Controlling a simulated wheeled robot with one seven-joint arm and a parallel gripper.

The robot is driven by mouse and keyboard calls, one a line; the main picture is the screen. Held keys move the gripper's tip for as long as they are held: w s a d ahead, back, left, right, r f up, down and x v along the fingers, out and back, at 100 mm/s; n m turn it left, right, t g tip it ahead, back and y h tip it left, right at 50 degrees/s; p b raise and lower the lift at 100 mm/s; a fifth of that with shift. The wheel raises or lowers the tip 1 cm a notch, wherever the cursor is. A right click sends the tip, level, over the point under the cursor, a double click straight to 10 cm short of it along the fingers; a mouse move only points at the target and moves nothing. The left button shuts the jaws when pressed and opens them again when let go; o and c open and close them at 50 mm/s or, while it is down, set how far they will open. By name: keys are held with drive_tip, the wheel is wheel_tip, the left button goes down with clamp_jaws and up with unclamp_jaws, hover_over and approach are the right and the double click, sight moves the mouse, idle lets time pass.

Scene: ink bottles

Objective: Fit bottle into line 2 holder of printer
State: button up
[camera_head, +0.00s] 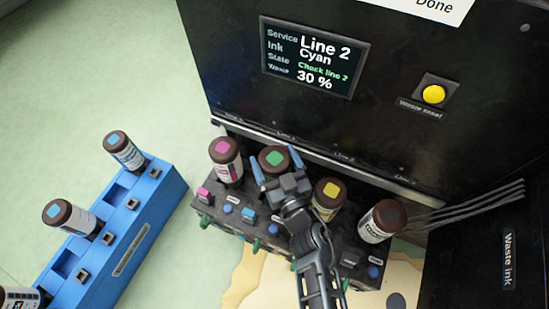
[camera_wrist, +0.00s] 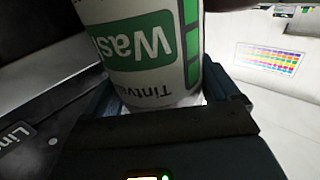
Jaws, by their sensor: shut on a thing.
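My gripper (camera_head: 277,168) is shut on a wash bottle (camera_head: 274,157) with a dark cap and a green mark, its blue fingers on either side. The bottle is at the second place from the left in the printer's holder row (camera_head: 258,230); I cannot tell if it is fully seated. In the wrist view the wash bottle (camera_wrist: 143,50) has a white label with a green "Wash" panel, read upside down. The printer screen (camera_head: 310,57) reads "Line 2", "Cyan", "Check line 2" and "30 %". Two cyan-marked bottles (camera_head: 124,150) (camera_head: 72,218) stand in the blue rack (camera_head: 125,245) at left.
A magenta-marked bottle (camera_head: 226,160) stands left of my gripper; a yellow-marked bottle (camera_head: 328,198) and a grey-marked bottle (camera_head: 382,222) stand right. Another bottle (camera_head: 20,298) is cut off at bottom left. Cables (camera_head: 465,205) run at right beside the waste-ink box (camera_head: 480,255).

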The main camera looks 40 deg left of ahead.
drive_tip(key=shift+f, duration=0.2)
drive_tip(key=shift+a+f+b, duration=0.1)
drive_tip(key=shift+f+b, duration=0.65)
drive_tip(key=shift+b, duration=0.05)
drive_tip(key=shift+f, duration=0.15)
drive_tip(key=shift+f+b, duration=0.7)
drive_tip(key=shift+f, duration=0.25)
idle(0.3)
drive_tip(key=shift+f+b, duration=0.25)
drive_tip(key=shift+b, duration=0.05)
